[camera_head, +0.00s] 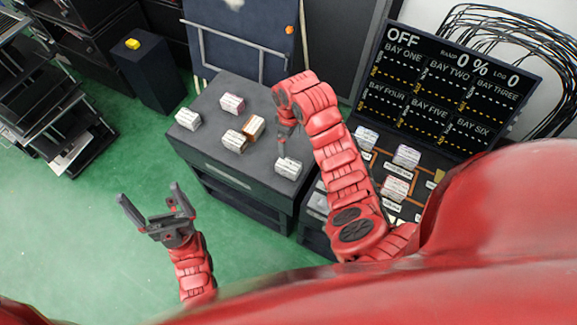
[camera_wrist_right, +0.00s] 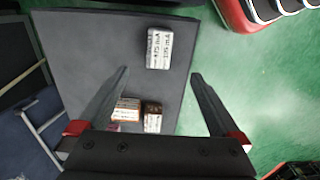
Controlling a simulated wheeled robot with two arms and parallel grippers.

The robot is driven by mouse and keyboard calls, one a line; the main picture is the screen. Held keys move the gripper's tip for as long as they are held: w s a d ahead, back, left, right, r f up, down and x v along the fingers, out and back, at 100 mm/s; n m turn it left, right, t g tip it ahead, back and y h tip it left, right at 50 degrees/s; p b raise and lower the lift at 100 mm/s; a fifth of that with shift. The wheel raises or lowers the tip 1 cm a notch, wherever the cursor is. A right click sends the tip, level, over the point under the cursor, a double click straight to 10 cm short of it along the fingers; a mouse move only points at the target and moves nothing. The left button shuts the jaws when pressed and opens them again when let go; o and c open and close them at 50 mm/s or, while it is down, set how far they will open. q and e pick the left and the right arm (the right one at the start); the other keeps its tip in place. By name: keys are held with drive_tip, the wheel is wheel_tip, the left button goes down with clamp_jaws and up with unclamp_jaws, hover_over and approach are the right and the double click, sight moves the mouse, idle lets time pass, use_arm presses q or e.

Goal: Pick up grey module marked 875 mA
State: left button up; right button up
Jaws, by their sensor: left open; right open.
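A grey-white module (camera_head: 288,168) stands alone at the right end of the dark table; it also shows in the right wrist view (camera_wrist_right: 159,48). Its label ends in "75 mA"; the first digit is hard to read. My right gripper (camera_head: 286,142) is above the table close to this module. In the right wrist view the open, empty fingers (camera_wrist_right: 159,73) point towards it, with the module beyond and between the tips. My left gripper (camera_head: 149,194) is open and empty over the green floor, left of the table.
A blue cart stands behind.

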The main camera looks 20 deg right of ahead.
wheel_tip(320, 180, down, 10)
drive_tip(key=b, duration=0.7)
drive_tip(key=shift+f, duration=0.1)
drive_tip(key=shift+f+p, duration=0.45)
drive_tip(key=shift+f, duration=0.15)
drive_tip(key=shift+a+f+p, duration=0.1)
drive_tip(key=shift+f+p, duration=0.2)
drive_tip(key=shift+f, duration=0.3)
drive_tip(key=f, duration=0.1)
drive_tip(key=f+p, duration=0.1)
drive_tip(key=f, duration=0.1)
drive_tip(key=shift+w+a, duration=0.1)
drive_tip(key=shift+w, duration=0.1)
drive_tip(key=shift+f, duration=0.7)
drive_tip(key=c, duration=1.5)
